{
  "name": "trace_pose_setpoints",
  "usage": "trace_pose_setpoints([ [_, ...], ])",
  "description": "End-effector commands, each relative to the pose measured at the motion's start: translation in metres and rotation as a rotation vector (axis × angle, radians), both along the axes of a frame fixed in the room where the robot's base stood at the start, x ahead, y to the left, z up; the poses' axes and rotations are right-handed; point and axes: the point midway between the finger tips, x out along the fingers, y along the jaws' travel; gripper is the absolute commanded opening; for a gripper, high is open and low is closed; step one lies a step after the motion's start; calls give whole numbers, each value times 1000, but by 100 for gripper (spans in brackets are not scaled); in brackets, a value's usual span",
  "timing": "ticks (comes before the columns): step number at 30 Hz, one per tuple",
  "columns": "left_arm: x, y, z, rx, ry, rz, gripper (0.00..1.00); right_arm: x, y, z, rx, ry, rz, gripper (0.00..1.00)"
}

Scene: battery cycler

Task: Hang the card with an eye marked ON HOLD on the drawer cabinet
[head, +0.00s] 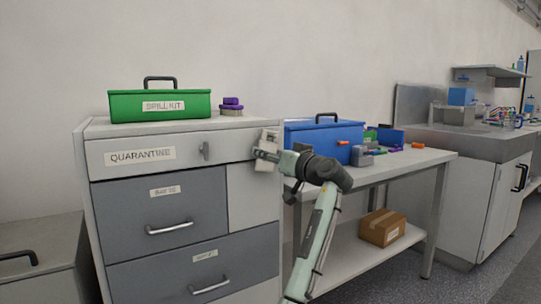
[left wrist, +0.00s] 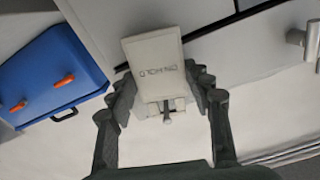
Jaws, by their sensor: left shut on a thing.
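The white card (head: 268,136) is beside the upper right part of the drawer cabinet (head: 254,196). In the left wrist view the card (left wrist: 152,48) shows the words ON HOLD upside down. My left gripper (head: 270,154) is shut on the card's narrow end; in the left wrist view its fingers (left wrist: 166,98) press in from both sides. The card's eye cannot be made out clearly. A grey hook-like fitting (head: 205,150) sticks out of the cabinet's top QUARANTINE panel, left of the card; it also shows in the left wrist view (left wrist: 302,40). My right gripper is not in view.
A green SPILL KIT box (head: 160,106) and purple-topped items (head: 231,105) stand on the cabinet. A blue toolbox (head: 318,138) and small parts are on the bench to the right. Drawer handles (head: 169,228) stick out below the hook.

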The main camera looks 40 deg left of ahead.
Motion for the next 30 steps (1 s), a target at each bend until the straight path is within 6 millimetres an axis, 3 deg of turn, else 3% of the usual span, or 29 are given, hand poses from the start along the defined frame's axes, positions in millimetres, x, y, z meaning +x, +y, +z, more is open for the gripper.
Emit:
trace_pose_setpoints([
  [5,0,0,0,0,0,0,34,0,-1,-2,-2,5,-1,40],
  [6,0,0,0,0,0,0,53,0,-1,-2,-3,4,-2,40],
  [12,0,0,0,0,0,0,75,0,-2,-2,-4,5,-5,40],
  [23,-2,-5,0,0,1,-1,75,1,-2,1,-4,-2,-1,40],
  [30,-17,-44,-1,-2,0,-5,75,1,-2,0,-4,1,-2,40],
])
